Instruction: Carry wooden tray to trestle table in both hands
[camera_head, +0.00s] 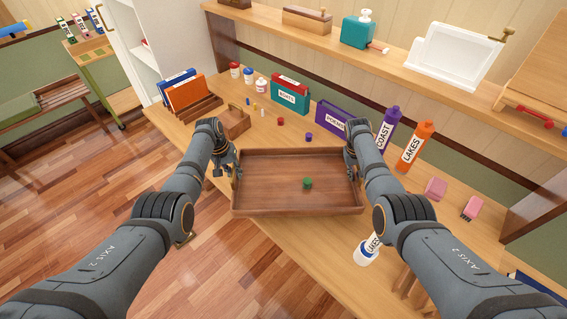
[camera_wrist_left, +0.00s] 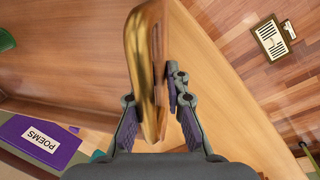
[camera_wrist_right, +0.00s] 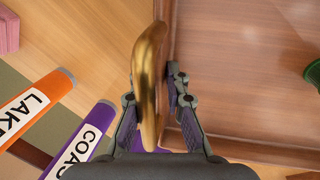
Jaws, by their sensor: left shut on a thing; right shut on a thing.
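The wooden tray (camera_head: 285,170) is a shallow brown box with raised sides, roughly level in front of me, over the front part of a long wooden counter. My left gripper (camera_head: 232,168) is shut on the brass handle (camera_wrist_left: 145,60) at its left end. My right gripper (camera_head: 350,160) is shut on the brass handle (camera_wrist_right: 151,70) at its right end. A small green pot (camera_head: 307,184) sits in the tray, right of centre. I cannot tell whether the tray touches the counter, or which surface is the trestle table.
The counter (camera_head: 330,268) holds purple (camera_head: 387,131) and orange (camera_head: 414,146) bottles, a white bottle (camera_head: 367,250), a wooden box (camera_head: 233,121), binders (camera_head: 185,90) and a purple book box (camera_head: 332,116). A shelf (camera_head: 380,68) runs behind. Open floor (camera_head: 90,195) lies left.

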